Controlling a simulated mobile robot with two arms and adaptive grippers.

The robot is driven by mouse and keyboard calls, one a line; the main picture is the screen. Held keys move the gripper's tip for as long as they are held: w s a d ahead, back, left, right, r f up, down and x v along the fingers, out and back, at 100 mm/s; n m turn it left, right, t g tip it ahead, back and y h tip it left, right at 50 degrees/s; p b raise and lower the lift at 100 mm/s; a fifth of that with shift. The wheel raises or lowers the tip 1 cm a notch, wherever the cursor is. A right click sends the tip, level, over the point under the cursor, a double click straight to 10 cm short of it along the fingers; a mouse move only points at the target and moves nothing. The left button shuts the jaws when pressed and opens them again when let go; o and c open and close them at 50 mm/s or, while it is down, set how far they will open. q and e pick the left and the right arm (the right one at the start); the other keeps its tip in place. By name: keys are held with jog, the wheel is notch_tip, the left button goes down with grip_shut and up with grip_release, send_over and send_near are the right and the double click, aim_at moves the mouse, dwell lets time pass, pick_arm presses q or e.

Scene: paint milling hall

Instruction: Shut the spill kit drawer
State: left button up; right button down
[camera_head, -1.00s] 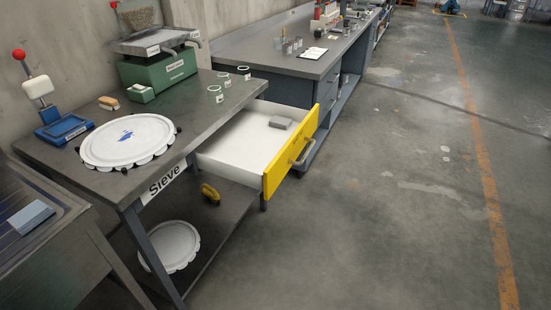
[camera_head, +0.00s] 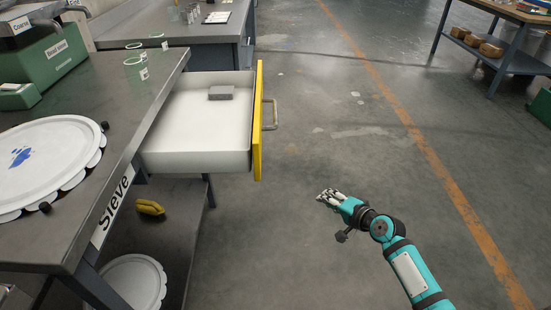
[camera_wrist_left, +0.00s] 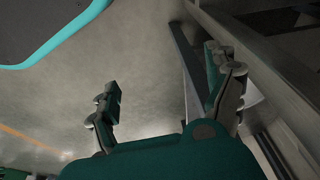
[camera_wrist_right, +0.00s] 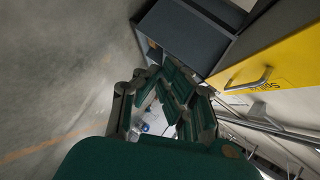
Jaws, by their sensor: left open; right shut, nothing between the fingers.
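The spill kit drawer (camera_head: 192,160) stands pulled out of the table's right side in the head view. Its yellow front (camera_head: 258,125) carries a metal handle (camera_head: 270,114) on the right. A grey block (camera_head: 221,92) lies inside at the far end. My right gripper (camera_head: 325,196) is shut and empty, over the floor to the right of and nearer than the drawer front, apart from it. In the right wrist view the yellow front (camera_wrist_right: 285,68) and handle (camera_wrist_right: 250,84) show beyond the shut fingers (camera_wrist_right: 170,92). My left gripper (camera_wrist_left: 165,95) is open and empty in the left wrist view only.
The Sieve table (camera_head: 100,150) holds a white round sieve lid (camera_head: 45,160), a green machine (camera_head: 50,62) and small jars. A yellow object (camera_head: 150,207) lies on its lower shelf. Another bench (camera_head: 170,25) stands behind the drawer. The floor right of the drawer is clear.

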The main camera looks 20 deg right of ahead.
jog(key=a+r+t+y+b, duration=0.1)
jog(key=a+r+y+b, duration=0.1)
jog(key=r, duration=0.6)
jog(key=a+r+t+y+b, duration=0.2)
jog(key=r+y, duration=0.1)
jog(key=r, duration=0.6)
pick_arm(q)
jog(key=w+v, duration=0.1)
jog(key=v, duration=0.5)
jog(key=shift+w+a+r+p, duration=0.25)
jog(key=shift+a+r+p, duration=0.1)
jog(key=shift+r, duration=0.15)
pick_arm(e)
jog(key=s+a+x, duration=0.1)
jog(key=a+x, duration=0.1)
jog(key=x, duration=1.1)
jog(key=shift+a+f, duration=0.25)
jog(key=shift+a, duration=0.05)
pick_arm(q)
jog(key=shift+t, duration=0.3)
